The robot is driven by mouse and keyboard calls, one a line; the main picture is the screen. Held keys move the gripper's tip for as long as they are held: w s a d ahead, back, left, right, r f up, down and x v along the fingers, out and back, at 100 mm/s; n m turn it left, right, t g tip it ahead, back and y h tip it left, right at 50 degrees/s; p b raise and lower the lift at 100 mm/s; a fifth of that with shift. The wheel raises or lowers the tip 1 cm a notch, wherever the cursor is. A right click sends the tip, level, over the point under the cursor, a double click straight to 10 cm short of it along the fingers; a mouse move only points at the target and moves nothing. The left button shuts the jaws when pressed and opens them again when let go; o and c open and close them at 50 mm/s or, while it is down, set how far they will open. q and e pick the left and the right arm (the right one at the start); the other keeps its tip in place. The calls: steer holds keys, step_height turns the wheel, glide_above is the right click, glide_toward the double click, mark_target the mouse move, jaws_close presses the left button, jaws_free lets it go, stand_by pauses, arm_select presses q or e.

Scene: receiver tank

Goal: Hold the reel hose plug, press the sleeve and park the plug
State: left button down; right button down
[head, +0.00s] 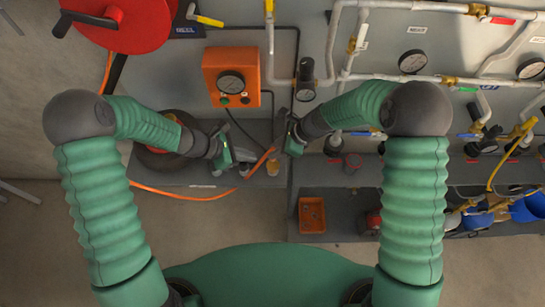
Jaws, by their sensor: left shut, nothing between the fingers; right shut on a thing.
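My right gripper is shut on the hose's end, where the plug is; the plug itself is mostly hidden by the fingers. My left gripper (240,166) is shut and empty, just left of the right gripper and close to the rising hose. The sleeve is too small or hidden to make out.
An orange box with a gauge (231,77) stands behind the grippers. A small yellowish object (272,167) is on the bench just below the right gripper. Pipes with valves and gauges (412,62) fill the right wall. An orange tray (312,215) lies on the lower shelf.

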steer(key=shift+r+p, duration=1.1)
steer(key=shift+r, duration=0.25)
